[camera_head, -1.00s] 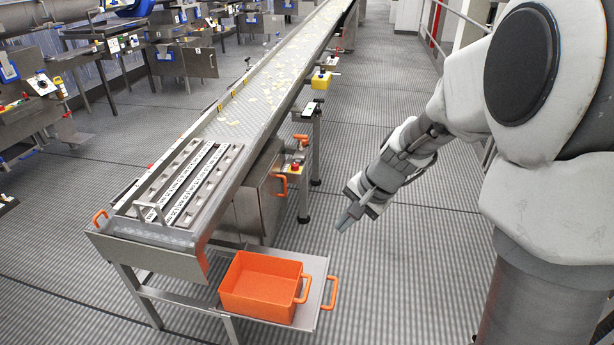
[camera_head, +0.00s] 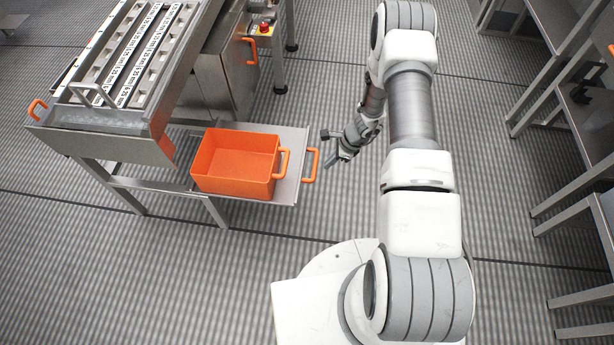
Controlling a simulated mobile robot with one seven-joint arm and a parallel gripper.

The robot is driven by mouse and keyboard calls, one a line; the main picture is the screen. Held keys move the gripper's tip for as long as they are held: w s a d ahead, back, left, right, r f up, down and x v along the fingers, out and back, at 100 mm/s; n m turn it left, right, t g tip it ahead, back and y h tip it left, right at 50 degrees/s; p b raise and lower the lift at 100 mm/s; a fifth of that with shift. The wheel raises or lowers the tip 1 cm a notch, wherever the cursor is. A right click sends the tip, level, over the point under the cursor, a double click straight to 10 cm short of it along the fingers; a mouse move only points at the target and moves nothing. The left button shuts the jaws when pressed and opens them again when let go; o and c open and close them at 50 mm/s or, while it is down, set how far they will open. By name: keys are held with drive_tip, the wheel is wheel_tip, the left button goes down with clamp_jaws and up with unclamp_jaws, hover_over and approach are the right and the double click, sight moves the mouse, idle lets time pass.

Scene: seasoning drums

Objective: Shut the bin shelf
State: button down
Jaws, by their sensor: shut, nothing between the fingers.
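The bin shelf (camera_head: 292,143) is a grey metal tray pulled out to the right from under the end of the conveyor. An orange handle (camera_head: 311,166) stands at its right edge. An orange bin (camera_head: 237,163) with its own orange handle sits on the shelf, and its inside looks empty. My gripper (camera_head: 329,148) is just to the right of the shelf handle and appears apart from it. Its fingers are shut with nothing between them. The part of the shelf under the bin is hidden.
The conveyor end (camera_head: 105,115) with slotted rails stands at the upper left. A metal cabinet (camera_head: 222,75) with an orange handle is under it, near a red button (camera_head: 264,27). Metal tables (camera_head: 560,130) stand on the right. The floor between is clear.

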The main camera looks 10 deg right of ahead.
drive_tip(key=a+b+x, duration=0.2)
drive_tip(key=b+x, duration=0.1)
drive_tip(key=x, duration=1.1)
drive_tip(key=shift+r+m, duration=0.15)
drive_tip(key=shift+m, duration=0.25)
drive_tip(key=shift+s, duration=0.1)
drive_tip(key=shift+a, duration=0.1)
